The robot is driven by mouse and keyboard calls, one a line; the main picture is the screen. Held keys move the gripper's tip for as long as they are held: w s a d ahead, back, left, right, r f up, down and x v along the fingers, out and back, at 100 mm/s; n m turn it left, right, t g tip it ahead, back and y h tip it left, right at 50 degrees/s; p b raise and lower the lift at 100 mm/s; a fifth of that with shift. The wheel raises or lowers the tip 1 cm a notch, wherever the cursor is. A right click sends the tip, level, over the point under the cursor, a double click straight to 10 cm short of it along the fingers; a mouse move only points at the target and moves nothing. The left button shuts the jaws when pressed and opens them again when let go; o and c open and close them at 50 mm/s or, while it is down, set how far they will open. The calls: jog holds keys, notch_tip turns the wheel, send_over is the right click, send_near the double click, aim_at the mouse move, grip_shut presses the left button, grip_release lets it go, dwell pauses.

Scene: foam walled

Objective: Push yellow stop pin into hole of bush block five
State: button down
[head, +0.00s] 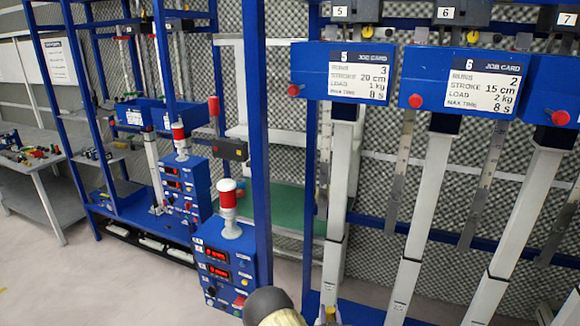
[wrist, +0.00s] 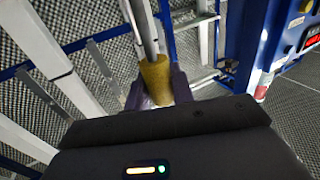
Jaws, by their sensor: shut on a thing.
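In the wrist view, my gripper (wrist: 158,98) is shut on a yellow cylinder (wrist: 155,72), which looks like the yellow stop pin. A grey metal bar runs up from its far end; I cannot tell whether it is part of the pin or stands behind it. In the head view, the dark block marked 5 (head: 352,14) is at the top edge, cut off by the frame, above the blue job card box 5 (head: 311,68). Its hole cannot be made out. My gripper cannot be made out in the head view.
Blocks marked 6 (head: 462,13) and 7 (head: 568,18) stand to the right, above their own blue boxes. Pale slanting columns and hanging metal strips fill the space below. A blue upright (head: 258,130) and a control box with a red-white lamp (head: 228,195) stand left.

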jog(key=d+f, duration=0.1)
jog(key=s+d+f, duration=0.1)
jog(key=d+f, duration=0.1)
jog(key=shift+s+d, duration=0.1)
jog(key=shift+s, duration=0.2)
jog(key=s, duration=0.1)
jog(key=s+r, duration=0.1)
jog(key=s, duration=0.1)
jog(key=s+r, duration=0.1)
jog(key=shift+s+r, duration=0.1)
jog(key=shift+s, duration=0.05)
dwell(0.5)
